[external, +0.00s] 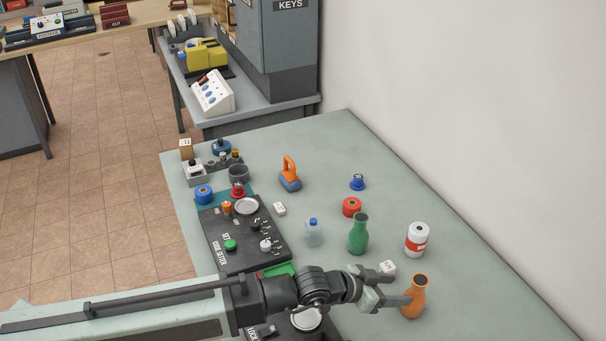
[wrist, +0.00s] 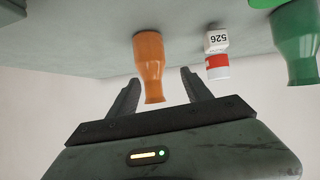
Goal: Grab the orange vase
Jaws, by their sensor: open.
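The orange vase (external: 414,299) stands upright near the front right of the grey-green table in the external view. It also shows in the wrist view (wrist: 149,66), upside down, between the two fingers and a little left of the middle. My gripper (external: 392,292) is just left of the vase in the external view, with its fingers pointing towards it. In the wrist view the gripper (wrist: 157,90) is open, with a finger to each side of the vase and gaps between. I cannot tell how far the fingers reach around it.
A small white block (external: 388,268) marked with a number sits close behind my gripper. A white and red can (external: 417,240) and a green vase (external: 358,234) stand farther back. A plastic bottle (external: 314,232) and black control panel (external: 245,235) lie left. The table right of the vase is clear.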

